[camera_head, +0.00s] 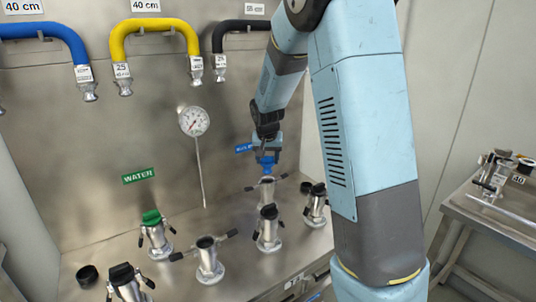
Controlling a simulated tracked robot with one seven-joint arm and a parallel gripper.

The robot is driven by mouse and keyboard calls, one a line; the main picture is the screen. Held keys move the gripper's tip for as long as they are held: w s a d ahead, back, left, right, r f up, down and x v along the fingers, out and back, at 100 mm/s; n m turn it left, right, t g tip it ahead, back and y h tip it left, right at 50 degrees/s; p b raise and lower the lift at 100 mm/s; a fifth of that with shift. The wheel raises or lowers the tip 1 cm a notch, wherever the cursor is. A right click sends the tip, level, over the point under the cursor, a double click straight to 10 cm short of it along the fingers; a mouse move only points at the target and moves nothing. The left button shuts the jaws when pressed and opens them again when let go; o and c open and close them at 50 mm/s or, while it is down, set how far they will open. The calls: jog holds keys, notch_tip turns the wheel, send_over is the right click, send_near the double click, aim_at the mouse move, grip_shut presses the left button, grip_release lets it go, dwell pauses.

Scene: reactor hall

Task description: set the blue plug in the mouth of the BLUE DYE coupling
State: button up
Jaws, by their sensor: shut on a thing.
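The blue plug (266,161) is held upright in my gripper (266,145), whose jaws are shut on it. The blue label (243,148), partly hidden by my gripper, stands on the back panel just behind; only its first letters show. A metal coupling (267,189) with side levers stands directly below the plug. The plug's lower end is at or just above the coupling's mouth; I cannot tell whether they touch. The coupling's lower part is partly hidden by a nearer coupling.
A black-topped coupling (268,230) stands close in front, another (316,205) to the right. An uncapped-looking coupling (209,258) and a green-capped one (154,234) under the WATER label (139,176) are left. A loose black cap (87,275) lies front left. A thermometer (194,121) hangs behind.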

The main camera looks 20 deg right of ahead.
aim_at(267, 172)
jog(key=shift+f, duration=3.15)
